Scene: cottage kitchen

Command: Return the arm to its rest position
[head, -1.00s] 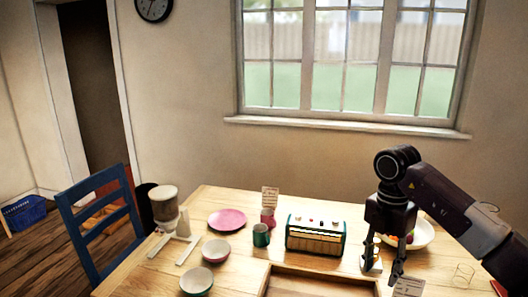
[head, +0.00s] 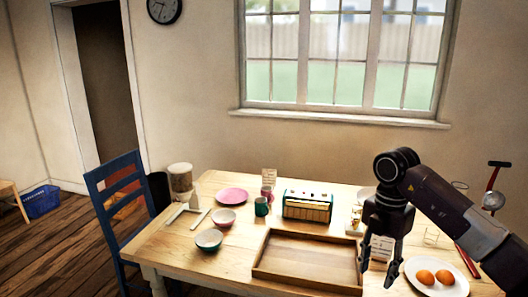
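My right arm comes in from the right. Its gripper (head: 377,272) points down above the right part of the wooden table (head: 190,252), beside the right edge of the wooden tray (head: 305,262). Its two dark fingers are apart, and I see nothing held between them. The gripper's body and arm hide part of the table's back right. My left arm and gripper are not in view.
A radio (head: 307,206), a green mug (head: 261,206), bowls (head: 209,239) and a pink plate (head: 232,195) stand behind and left. A blue chair (head: 118,200) stands left.

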